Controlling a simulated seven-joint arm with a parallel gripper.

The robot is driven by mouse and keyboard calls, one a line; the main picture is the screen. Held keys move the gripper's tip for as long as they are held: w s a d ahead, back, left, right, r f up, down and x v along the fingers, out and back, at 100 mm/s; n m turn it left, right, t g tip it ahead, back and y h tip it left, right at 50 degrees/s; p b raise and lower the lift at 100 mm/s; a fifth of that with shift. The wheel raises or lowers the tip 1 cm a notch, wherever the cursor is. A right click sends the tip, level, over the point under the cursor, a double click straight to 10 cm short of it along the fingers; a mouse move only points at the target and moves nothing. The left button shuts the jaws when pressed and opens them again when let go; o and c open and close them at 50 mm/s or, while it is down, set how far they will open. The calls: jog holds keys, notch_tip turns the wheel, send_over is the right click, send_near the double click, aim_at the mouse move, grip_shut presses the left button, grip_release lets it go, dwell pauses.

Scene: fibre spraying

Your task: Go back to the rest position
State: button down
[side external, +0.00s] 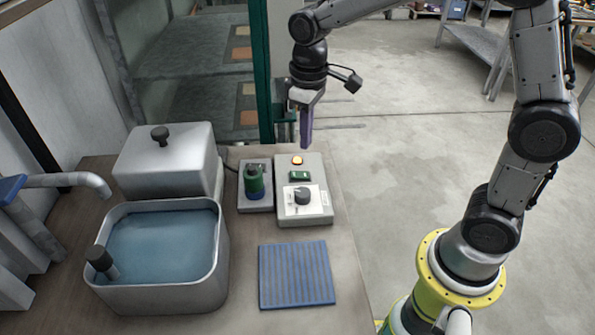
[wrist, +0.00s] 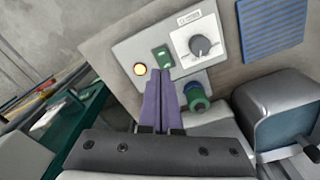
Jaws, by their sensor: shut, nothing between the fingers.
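My gripper (side external: 305,143) hangs above the far edge of the table, pointing down, close to the control box. Its purple fingers are together with nothing between them, as the wrist view (wrist: 160,74) also shows. The control box (side external: 315,213) is off-white with a lit amber lamp (side external: 297,160), a green switch (side external: 299,176) and a dark round knob (side external: 302,195). In the wrist view the fingertips overlap the picture of the box near the green switch (wrist: 162,57); I cannot tell whether they touch it.
A green and blue bottle-like piece (side external: 254,182) stands on a small grey base left of the box. A water basin (side external: 215,285) and a lidded grey container (side external: 165,175) are further left. A blue ribbed mat (side external: 296,274) lies in front. Open floor is to the right.

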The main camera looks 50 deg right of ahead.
jog(key=s+d+r+m+t, duration=0.1)
jog(key=s+d+r+t, duration=0.25)
jog(key=s+r, duration=0.7)
jog(key=s+f+m+t, duration=0.1)
jog(key=s+f, duration=0.3)
jog(key=s, duration=0.6)
jog(key=shift+a+m+t, duration=0.15)
jog(key=shift+m+t, duration=0.25)
jog(key=shift+t, duration=0.05)
jog(key=shift+f, duration=0.1)
